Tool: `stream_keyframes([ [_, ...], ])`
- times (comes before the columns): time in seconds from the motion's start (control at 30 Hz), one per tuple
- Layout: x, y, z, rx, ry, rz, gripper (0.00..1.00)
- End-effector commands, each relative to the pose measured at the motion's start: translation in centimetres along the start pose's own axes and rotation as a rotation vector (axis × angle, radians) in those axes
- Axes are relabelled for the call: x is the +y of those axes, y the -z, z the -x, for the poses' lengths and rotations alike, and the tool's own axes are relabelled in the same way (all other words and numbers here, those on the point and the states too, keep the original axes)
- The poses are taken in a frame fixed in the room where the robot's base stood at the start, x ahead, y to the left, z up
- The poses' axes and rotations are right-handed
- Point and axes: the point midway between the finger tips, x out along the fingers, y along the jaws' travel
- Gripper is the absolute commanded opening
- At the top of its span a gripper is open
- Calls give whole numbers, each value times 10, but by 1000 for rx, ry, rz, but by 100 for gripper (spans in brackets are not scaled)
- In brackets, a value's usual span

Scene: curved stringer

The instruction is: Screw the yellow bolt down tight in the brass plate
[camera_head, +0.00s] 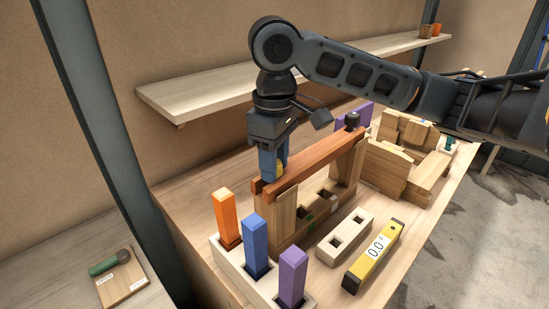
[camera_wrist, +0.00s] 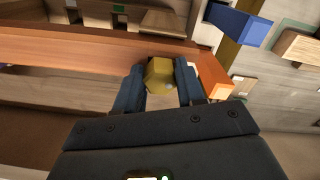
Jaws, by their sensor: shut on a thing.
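The yellow bolt (camera_wrist: 159,76) has a faceted head and sits between the two blue fingers of my gripper (camera_wrist: 158,92) in the wrist view. My gripper is shut on it. In the head view my gripper (camera_head: 272,172) points down over the near left end of a reddish-brown beam, and a sliver of the yellow bolt (camera_head: 284,162) shows beside the fingers. The bolt's shank and the brass plate are hidden, so I cannot tell how deep the bolt sits.
The reddish beam (camera_head: 318,155) spans wooden supports, with a black knob (camera_head: 352,119) at its far end. Orange (camera_head: 226,218), blue (camera_head: 256,243) and purple (camera_head: 292,273) posts stand in front. A yellow level (camera_head: 374,256) lies at right. A shelf (camera_head: 215,90) runs behind.

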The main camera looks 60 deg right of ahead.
Motion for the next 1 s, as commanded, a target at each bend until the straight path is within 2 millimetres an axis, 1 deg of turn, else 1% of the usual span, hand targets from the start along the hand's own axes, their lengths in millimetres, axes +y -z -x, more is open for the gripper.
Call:
stream_keyframes([
  [0.03,3,0,0,0,-4,-22,1],
  [0.13,2,1,3,-2,-1,-115,3],
  [0.2,2,1,-2,-2,1,-212,4],
  [0.4,3,1,-2,-6,-1,-495,4],
  [0.5,4,1,-3,-8,-4,-607,3],
  [0.63,4,1,-3,-9,-3,-691,2],
  [0.87,3,1,-4,-10,-2,-703,2],
  [0.9,3,1,-4,-11,-2,-702,43],
  [1.0,3,1,-4,-10,-2,-701,52],
])
